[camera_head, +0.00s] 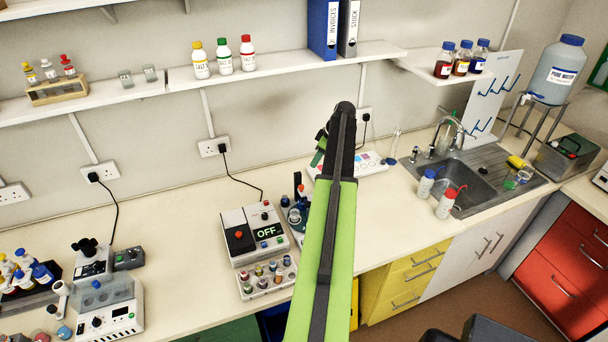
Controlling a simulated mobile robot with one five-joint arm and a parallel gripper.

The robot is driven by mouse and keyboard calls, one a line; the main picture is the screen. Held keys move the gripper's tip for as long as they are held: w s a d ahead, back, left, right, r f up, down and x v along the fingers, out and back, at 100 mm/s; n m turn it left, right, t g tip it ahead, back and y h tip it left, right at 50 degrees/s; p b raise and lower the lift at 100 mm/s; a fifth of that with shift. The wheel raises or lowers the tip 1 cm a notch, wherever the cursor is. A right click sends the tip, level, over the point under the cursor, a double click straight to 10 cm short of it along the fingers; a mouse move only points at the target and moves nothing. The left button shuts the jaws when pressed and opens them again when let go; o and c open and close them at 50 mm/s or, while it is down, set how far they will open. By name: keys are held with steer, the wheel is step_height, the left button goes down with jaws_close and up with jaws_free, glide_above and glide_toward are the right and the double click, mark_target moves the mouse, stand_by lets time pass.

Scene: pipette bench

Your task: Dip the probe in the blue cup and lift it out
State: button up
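My green and black arm reaches up through the middle of the view. My gripper (320,150) is a small dark and green shape beside the arm's far end, mostly hidden by it. I cannot tell whether it is open or shut, or whether it holds anything. I cannot make out a probe for certain. Small blue and dark items (294,215) stand left of the arm, partly covered by it; I cannot tell whether one is the blue cup.
A rack of capped vials (267,277) sits at the bench's front edge. A white device (371,163) lies behind the arm. Bottles (426,186) stand by the sink (480,185) at right. A shelf (285,70) runs above.

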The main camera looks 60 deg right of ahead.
mark_target(302, 186)
steer(key=b+x, duration=1)
steer(key=x, duration=0.1)
steer(key=b+x, duration=0.5)
steer(key=shift+s+d+f+b, duration=0.2)
steer(key=shift+d+f+b, duration=0.05)
steer(key=shift+f+b, duration=0.15)
steer(key=shift+w+f+b, duration=0.25)
steer(key=shift+f+b, duration=0.05)
steer(key=shift+f, duration=0.05)
steer(key=shift+r, duration=0.1)
jaws_close()
